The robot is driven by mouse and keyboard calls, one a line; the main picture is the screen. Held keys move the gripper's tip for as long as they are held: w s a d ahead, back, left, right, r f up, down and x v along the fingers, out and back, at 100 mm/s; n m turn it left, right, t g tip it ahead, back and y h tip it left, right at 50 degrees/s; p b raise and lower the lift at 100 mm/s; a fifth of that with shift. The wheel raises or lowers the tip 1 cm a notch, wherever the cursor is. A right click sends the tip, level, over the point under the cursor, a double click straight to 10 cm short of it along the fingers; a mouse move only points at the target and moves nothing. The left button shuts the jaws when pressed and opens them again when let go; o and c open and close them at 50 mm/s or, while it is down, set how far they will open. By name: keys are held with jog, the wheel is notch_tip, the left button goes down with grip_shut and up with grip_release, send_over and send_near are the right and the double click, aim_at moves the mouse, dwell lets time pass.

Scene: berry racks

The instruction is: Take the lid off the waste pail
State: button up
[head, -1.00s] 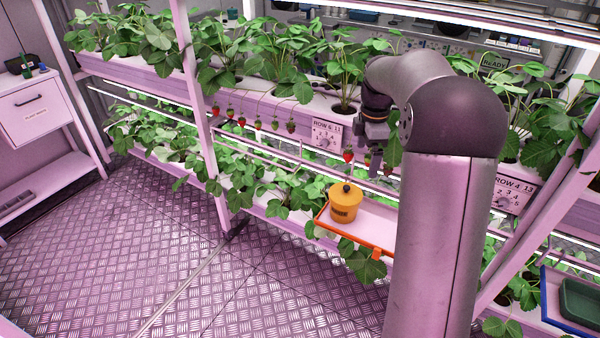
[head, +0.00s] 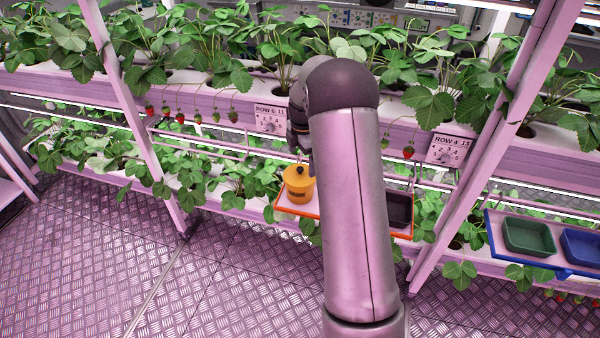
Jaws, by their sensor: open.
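The waste pail (head: 300,192) is a small yellow-orange tub with a dark label. It stands upright at the left end of an orange-edged shelf tray (head: 290,212). Its yellow lid (head: 293,174) is on, with a dark round knob (head: 300,169) on top. My gripper (head: 301,156) is open, just above the knob and pointing down. My arm hides part of the gripper and the pail's right side, so I cannot tell whether the fingers touch or straddle the knob.
A black bin (head: 399,209) sits at the tray's right end. Green (head: 527,238) and blue (head: 580,246) bins stand on another tray at the right. Strawberry plants fill the racks, and red berries (head: 181,118) hang at left. A rack post (head: 480,150) rises to the right of my arm.

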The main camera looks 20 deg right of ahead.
aim_at(301, 170)
jog(key=shift+w+a+f+p, duration=0.1)
jog(key=shift+f+p, duration=0.35)
jog(key=shift+f, duration=0.9)
jog(key=shift+w+a+f+p, duration=0.1)
jog(key=shift+f+p, duration=0.3)
jog(key=shift+f, duration=0.95)
jog(key=c, duration=1.3)
jog(key=shift+s, duration=0.15)
jog(key=c, duration=0.6)
